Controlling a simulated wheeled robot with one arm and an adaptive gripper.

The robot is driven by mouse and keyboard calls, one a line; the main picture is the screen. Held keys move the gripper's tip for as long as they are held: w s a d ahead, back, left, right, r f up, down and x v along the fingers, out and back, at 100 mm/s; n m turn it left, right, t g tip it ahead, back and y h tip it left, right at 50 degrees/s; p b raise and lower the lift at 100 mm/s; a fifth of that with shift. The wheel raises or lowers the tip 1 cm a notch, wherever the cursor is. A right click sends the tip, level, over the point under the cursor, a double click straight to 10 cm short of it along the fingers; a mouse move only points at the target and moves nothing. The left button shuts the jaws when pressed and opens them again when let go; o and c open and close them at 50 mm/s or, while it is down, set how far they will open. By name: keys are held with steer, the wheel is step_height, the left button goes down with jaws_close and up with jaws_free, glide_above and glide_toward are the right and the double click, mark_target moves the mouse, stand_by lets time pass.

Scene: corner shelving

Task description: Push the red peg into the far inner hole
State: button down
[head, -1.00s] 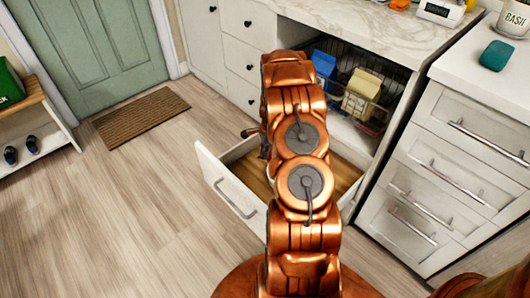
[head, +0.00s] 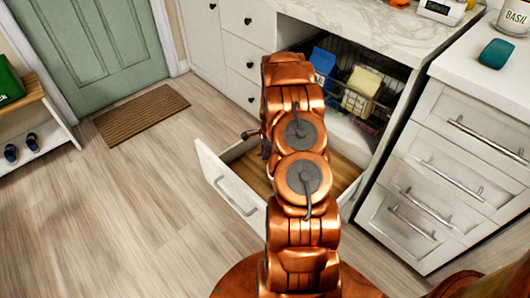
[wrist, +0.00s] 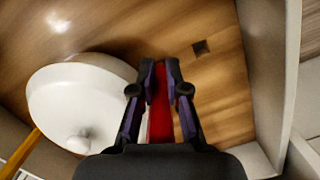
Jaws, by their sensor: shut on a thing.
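My gripper (wrist: 160,70) is shut on the red peg (wrist: 161,115), which shows as a red strip between the two dark fingers in the wrist view. The peg's tip is hard to make out between the fingertips. A small dark square hole (wrist: 201,47) lies in the brown wooden surface ahead and a little right of the fingertips, apart from them. No other hole is clearly visible. In the head view my arm hides the gripper and peg. An open white drawer (head: 230,182) with a wooden floor (head: 345,173) lies around and behind the arm.
A white round piece with a knob (wrist: 80,105) sits close left of the fingers, beside a yellow stick (wrist: 22,152). A pale wall (wrist: 268,85) stands at the right. A wire basket (head: 375,115) with cartons is above the drawer.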

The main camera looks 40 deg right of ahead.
steer(key=shift+f, duration=0.6)
steer(key=c, duration=1.1)
jaws_free()
steer(key=r, duration=0.4)
steer(key=d+r, duration=0.1)
steer(key=r, duration=0.7)
steer(key=shift+s+d, duration=0.25)
steer(key=shift+s, duration=0.1)
steer(key=s+a+r+n+g+p, duration=0.1)
steer(key=s+a+r+n+p, duration=0.3)
steer(key=a+r, duration=0.55)
steer(key=s+a+r+n+p, duration=0.1)
steer(key=a+r+n+p, duration=0.5)
steer(key=r, duration=0.7)
steer(key=s+a+r+n+g+p, duration=0.1)
steer(key=s+a+r+n+p, duration=0.2)
steer(key=a+r, duration=0.7)
steer(key=s+a+r+n+p, duration=0.5)
steer(key=s+r, duration=0.3)
steer(key=s, duration=0.3)
steer(key=s+a+r+n+h+p, duration=0.1)
steer(key=s+a+r+n+p, duration=0.4)
steer(key=s+r, duration=0.4)
steer(key=s+a+p, duration=0.1)
steer(key=s+p, duration=0.1)
steer(key=shift+s+a+r+g+p, duration=0.15)
steer(key=shift+a+r+g+p, duration=0.15)
